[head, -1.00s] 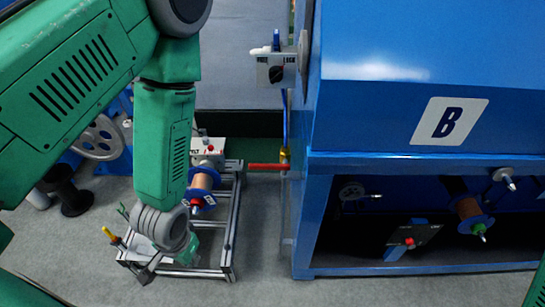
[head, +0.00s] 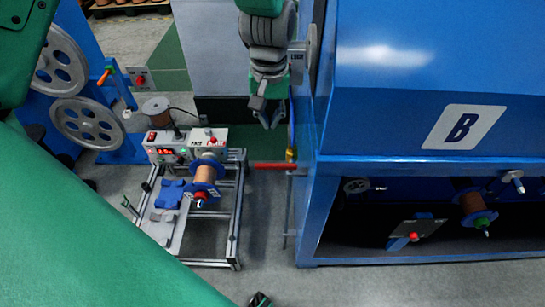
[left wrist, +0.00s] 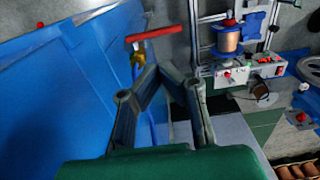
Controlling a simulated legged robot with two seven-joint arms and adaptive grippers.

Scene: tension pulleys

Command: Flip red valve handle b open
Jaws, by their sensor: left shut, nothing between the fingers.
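The red valve handle b (head: 270,165) lies level in the head view, sticking out left from a brass valve (head: 291,154) at the left side of the blue cabinet marked B. In the left wrist view the red handle (left wrist: 153,34) shows whole as a bar above its yellow valve body (left wrist: 137,60). My left gripper (head: 268,118) points down above the handle in the head view, apart from it. Its fingers (left wrist: 158,72) are closed together with nothing between them, and in the left wrist view they stand just below the handle. My right gripper cannot be made out.
The blue cabinet (head: 400,159) fills the right side. A metal frame (head: 236,210) with a copper spool (head: 205,174) and a control box (head: 209,139) stands left of the handle. The floor below the handle is clear. A small dark object at the bottom edge is unclear.

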